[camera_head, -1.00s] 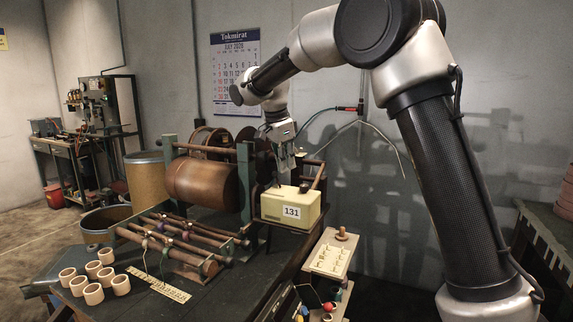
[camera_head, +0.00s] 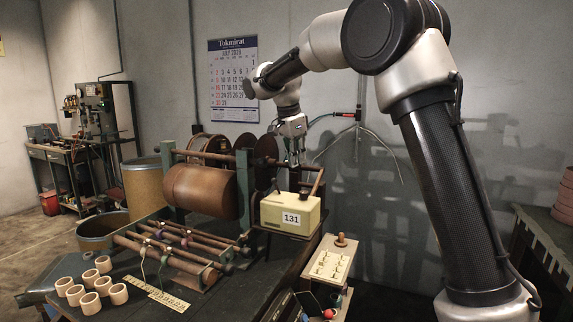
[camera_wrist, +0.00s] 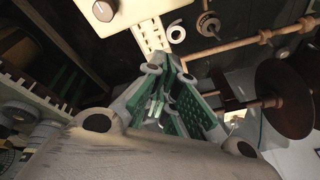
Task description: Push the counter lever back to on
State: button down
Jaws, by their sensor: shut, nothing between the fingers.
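The counter is a cream box (camera_head: 290,213) marked 131 on the bench, right of the large brown drum. A brown lever (camera_head: 318,183) stands at its right side, leaning slightly right at the top. My gripper (camera_head: 292,163) is shut and empty, pointing down above the back of the counter, left of the lever and apart from it in the picture. Its green-padded fingers also show in the wrist view (camera_wrist: 168,75). I cannot make out the lever in the wrist view.
A brown drum (camera_head: 202,190) on a green frame and a rack of rods (camera_head: 175,252) stand left of the counter. A pegged board (camera_head: 328,262) lies in front right. Several pale cups (camera_head: 91,301) sit at the front left. A dark disc (camera_head: 265,162) is close behind the gripper.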

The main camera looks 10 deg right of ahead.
jog(key=a+r, duration=0.5)
jog(key=r, duration=0.2)
jog(key=shift+w+a+r, duration=0.25)
jog(key=shift+a+r, duration=0.05)
jog(key=shift+a, duration=0.05)
jog(key=shift+s+d, duration=0.1)
jog(key=s+d+n+y, duration=0.2)
jog(key=s+d+n, duration=0.6)
jog(key=s+d, duration=1)
jog(key=s+d+f+n+t, duration=0.1)
jog(key=s+d+f+n, duration=0.1)
jog(key=s+f, duration=0.4)
jog(key=s+d+f+n+t, duration=0.1)
jog(key=s+f+n, duration=0.3)
jog(key=s, duration=1.2)
jog(key=shift+d+f+n, duration=0.3)
jog(key=shift+d+f, duration=0.15)
jog(key=shift+f, duration=0.5)
